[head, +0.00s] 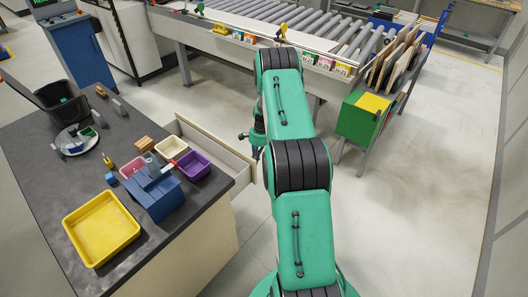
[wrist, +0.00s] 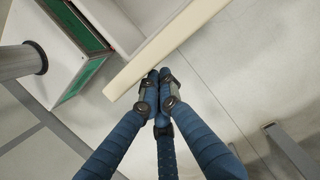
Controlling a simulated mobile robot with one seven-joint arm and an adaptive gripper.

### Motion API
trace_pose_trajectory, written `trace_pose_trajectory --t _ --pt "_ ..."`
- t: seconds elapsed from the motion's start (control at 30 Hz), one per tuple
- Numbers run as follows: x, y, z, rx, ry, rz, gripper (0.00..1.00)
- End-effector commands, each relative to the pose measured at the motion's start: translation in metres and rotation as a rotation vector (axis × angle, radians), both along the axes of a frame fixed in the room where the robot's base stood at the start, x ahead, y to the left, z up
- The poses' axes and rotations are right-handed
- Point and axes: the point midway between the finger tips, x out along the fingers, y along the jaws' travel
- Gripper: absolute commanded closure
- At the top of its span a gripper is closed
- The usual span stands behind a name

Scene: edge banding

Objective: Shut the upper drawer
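A pale, cream-edged drawer (head: 214,146) stands pulled out from the far right side of the dark-topped counter. Its inside looks empty where it shows; whether another drawer lies below it is hidden. My gripper (head: 257,153) is low beside the drawer's outer end, partly hidden by my green arm. In the wrist view my gripper's (wrist: 159,82) blue fingers are drawn together, with nothing seen between them. Their tips are close to the cream edge of the drawer (wrist: 165,43); I cannot tell whether they touch.
The counter (head: 52,165) carries a yellow tray (head: 102,228), a blue holder (head: 155,192), small bins and a black bucket (head: 62,101). A roller conveyor (head: 300,22) runs behind. A green box (head: 358,118) stands right of my arm. The floor (head: 420,190) at right is clear.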

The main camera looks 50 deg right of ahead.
Motion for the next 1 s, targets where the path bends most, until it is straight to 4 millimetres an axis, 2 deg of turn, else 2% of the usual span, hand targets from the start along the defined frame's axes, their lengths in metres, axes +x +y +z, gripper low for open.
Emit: trace_pose_trajectory --t 0.03,0.2,0.4,0.5,0.7,1.0 --pt "0.000 0.016 0.003 0.001 0.001 0.003 1.00" --pt "0.000 0.063 0.002 0.001 0.002 0.001 1.00" --pt "0.000 0.107 0.001 0.001 0.000 0.002 1.00" --pt "0.000 0.123 0.001 0.001 0.001 0.002 1.00" --pt "0.000 0.140 0.000 0.000 0.000 0.000 1.00" --pt "0.000 0.142 0.000 0.000 0.000 -0.001 1.00"
